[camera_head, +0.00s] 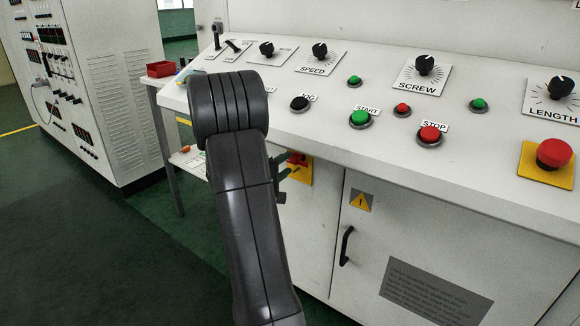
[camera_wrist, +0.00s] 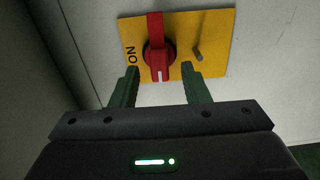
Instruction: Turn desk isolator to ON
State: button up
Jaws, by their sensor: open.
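The desk isolator is a red rotary handle (camera_wrist: 156,48) on a yellow plate (camera_wrist: 215,45), fixed to the desk's front panel. In the wrist view the handle points up and down the picture, with a white mark at its lower end. The word ON is printed sideways on the plate, left of the handle. My gripper (camera_wrist: 160,72) is open, one dark green finger on each side of the handle's lower end. I cannot tell whether they touch it. In the head view the yellow plate (camera_head: 303,176) and red handle show partly behind my arm and gripper.
A small metal peg (camera_wrist: 198,51) stands out of the plate right of the handle. The control desk (camera_head: 330,110) carries knobs and buttons, including a red emergency button (camera_head: 554,152). A black door handle (camera_head: 346,245) is right of the isolator. A grey cabinet (camera_head: 125,95) stands left.

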aim_at(299, 160)
jog(key=shift+x, duration=1.45)
jog(key=shift+c, duration=0.4)
grip_shut()
